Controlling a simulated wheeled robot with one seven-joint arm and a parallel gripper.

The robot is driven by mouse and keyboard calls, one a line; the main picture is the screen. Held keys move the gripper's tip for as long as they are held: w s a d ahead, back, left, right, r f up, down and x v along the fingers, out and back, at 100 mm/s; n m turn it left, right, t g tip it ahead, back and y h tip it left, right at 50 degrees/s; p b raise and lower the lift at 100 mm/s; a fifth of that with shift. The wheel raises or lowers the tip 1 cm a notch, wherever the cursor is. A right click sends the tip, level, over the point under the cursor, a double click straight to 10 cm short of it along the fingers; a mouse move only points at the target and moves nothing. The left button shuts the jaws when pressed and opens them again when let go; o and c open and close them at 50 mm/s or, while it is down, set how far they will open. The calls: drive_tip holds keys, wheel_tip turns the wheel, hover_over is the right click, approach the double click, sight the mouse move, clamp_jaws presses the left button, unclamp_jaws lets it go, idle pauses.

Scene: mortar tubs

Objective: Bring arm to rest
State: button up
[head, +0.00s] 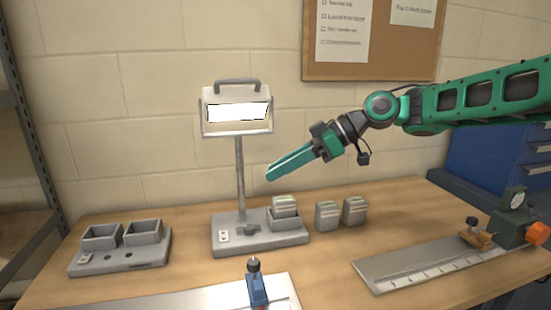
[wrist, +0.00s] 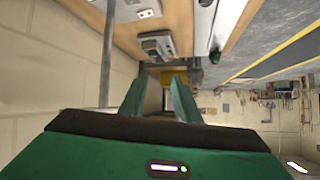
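My green arm reaches in from the right edge of the head view, above the bench. My gripper (head: 270,176) points left and slightly down, in the air to the right of the lamp post. In the wrist view the two green fingers of my gripper (wrist: 158,88) stand apart with nothing between them. The gripper touches nothing that I can see.
The lamp (head: 239,168) stands on a grey base with a grey pack (head: 284,207) in its holder. Two more packs (head: 327,215) (head: 355,210) stand beside it. A twin-tub tray (head: 119,248) is left, a blue tool (head: 257,287) front, a ruled plate (head: 420,266) right.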

drive_tip(key=s+d+f+m+t+h, duration=0.1)
drive_tip(key=s+d+f+m+h, duration=0.2)
drive_tip(key=d, duration=0.4)
drive_tip(key=s+d+f+m+h, duration=0.1)
drive_tip(key=d+f+m+h, duration=0.25)
drive_tip(key=d+f, duration=0.3)
drive_tip(key=s+d+f+m+t+h, duration=0.15)
drive_tip(key=d+f+m, duration=0.25)
drive_tip(key=d, duration=0.4)
drive_tip(key=s+d+f+m+g+h, duration=0.1)
drive_tip(key=s+d+f+m, duration=0.1)
drive_tip(key=s+d+m, duration=0.4)
drive_tip(key=s+d+f+m+g+h, duration=0.2)
drive_tip(key=s+d+m, duration=0.4)
drive_tip(key=s+d, duration=0.6)
drive_tip(key=s, duration=0.8)
drive_tip(key=shift+f, duration=0.35)
drive_tip(key=shift+w+f+h, duration=0.25)
drive_tip(key=shift+w+h, duration=0.05)
drive_tip(key=shift+w, duration=0.3)
drive_tip(key=shift+o, duration=0.3)
